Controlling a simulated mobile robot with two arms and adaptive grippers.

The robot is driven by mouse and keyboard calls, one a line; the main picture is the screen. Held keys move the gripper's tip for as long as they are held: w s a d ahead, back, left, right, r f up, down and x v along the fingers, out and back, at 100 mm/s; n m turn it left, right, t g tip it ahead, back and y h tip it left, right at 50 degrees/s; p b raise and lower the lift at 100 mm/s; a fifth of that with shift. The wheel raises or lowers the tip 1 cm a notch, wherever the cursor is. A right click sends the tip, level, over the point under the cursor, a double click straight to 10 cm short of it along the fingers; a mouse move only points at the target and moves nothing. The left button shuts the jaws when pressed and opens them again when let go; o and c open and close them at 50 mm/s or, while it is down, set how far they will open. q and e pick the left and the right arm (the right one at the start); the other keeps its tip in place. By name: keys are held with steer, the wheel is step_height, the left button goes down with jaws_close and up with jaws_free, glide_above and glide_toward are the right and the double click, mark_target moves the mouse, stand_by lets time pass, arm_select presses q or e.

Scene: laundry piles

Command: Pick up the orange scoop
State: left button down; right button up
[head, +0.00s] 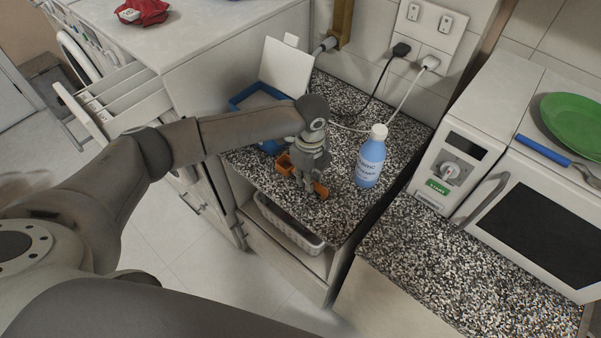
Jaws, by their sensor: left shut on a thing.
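The orange scoop (321,190) is on or just above the speckled counter, near its front left edge. Orange parts show on both sides of my left gripper (306,184), which reaches down over it from above. My left gripper is shut on the scoop. The gripper and wrist hide the middle of the scoop, and I cannot tell whether it touches the counter. My right gripper is not in view.
A blue bottle (371,157) stands just right of the gripper. Behind is a blue box (240,99) with a white lid raised. Cables hang from wall sockets. A microwave (533,205) bears a green plate (574,124). A grey basket (287,228) sits under the counter.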

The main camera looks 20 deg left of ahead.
arm_select(q)
steer(key=shift+r, duration=0.1)
steer(key=shift+r+b, duration=0.45)
steer(key=shift+r, duration=0.1)
steer(key=s+d+r+b, duration=0.3)
steer(key=s+d+r, duration=0.6)
steer(key=s+r, duration=0.2)
steer(key=shift+r, duration=0.4)
steer(key=shift+w+a, duration=0.1)
steer(key=shift+a, duration=0.05)
